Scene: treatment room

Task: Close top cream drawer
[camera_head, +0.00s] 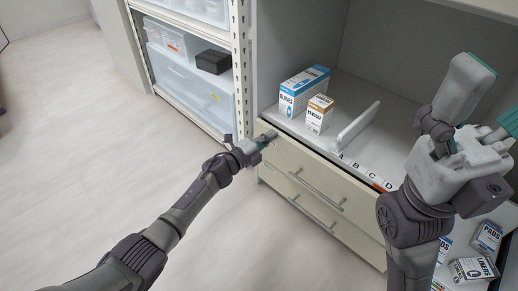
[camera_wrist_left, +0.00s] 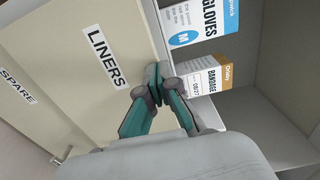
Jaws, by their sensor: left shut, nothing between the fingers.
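The top cream drawer (camera_head: 318,176) is in the cabinet's front in the head view, with a bar handle. A thin dark gap shows behind its top edge, so its front stands slightly out. In the left wrist view its front (camera_wrist_left: 85,75) bears a LINERS label. My left gripper (camera_head: 269,138) is shut and empty at the drawer's upper left corner. In the left wrist view its fingertips (camera_wrist_left: 157,76) meet by the drawer's top edge; contact is unclear. My right gripper (camera_head: 492,100) is at the right, over the cabinet; its jaw state is unclear.
A lower cream drawer (camera_head: 300,205) sits beneath, flush with the cabinet. A gloves box (camera_head: 303,92), a bandage box (camera_head: 319,114) and a white divider (camera_head: 357,125) stand on the shelf above. Boxes (camera_head: 472,269) lie at lower right. A rack (camera_head: 242,75) adjoins; the left floor is clear.

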